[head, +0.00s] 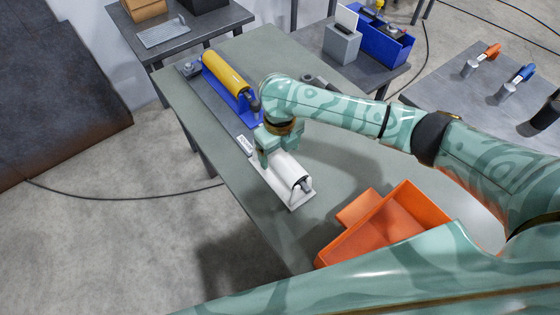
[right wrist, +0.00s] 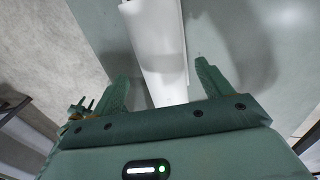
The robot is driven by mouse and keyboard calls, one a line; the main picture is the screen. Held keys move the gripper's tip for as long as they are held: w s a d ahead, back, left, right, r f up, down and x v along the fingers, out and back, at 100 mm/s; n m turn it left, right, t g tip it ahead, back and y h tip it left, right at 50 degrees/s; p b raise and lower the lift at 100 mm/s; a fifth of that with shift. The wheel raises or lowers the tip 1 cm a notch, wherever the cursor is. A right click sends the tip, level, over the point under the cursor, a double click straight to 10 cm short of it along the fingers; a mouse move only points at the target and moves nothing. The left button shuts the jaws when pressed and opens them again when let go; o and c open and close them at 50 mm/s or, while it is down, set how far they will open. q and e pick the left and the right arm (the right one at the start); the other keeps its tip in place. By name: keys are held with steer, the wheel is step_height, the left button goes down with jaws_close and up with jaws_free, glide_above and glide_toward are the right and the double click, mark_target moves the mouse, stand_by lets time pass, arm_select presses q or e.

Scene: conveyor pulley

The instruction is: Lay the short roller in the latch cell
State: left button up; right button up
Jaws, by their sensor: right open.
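A white roller (head: 287,170) lies in a white cradle (head: 299,201) on the table. My right gripper (head: 275,158) is open, over the far part of the white roller and hiding some of it. In the right wrist view the open fingers (right wrist: 160,75) stand on either side of a long white surface (right wrist: 160,45); I cannot tell whether they touch it. A yellow roller (head: 226,74) lies in a blue cradle (head: 212,88) farther back. Which holder is the latch cell is not clear from the frames. My left gripper is not in view.
An orange bin (head: 398,222) stands at the near right of the grey-green table (head: 190,85). A small labelled block (head: 245,146) is left of my right gripper. Side tables hold a blue box (head: 376,47) and tools with orange and blue handles. The table's left edge is close to the cradles.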

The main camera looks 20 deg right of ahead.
step_height(320, 180, down, 3)
steer(key=shift+d+r+b, duration=0.1)
steer(key=shift+d+b, duration=0.05)
steer(key=shift+b, duration=0.2)
steer(key=shift+r, duration=0.1)
jaws_close()
steer(key=shift+r, duration=0.1)
steer(key=shift+w+r, duration=0.1)
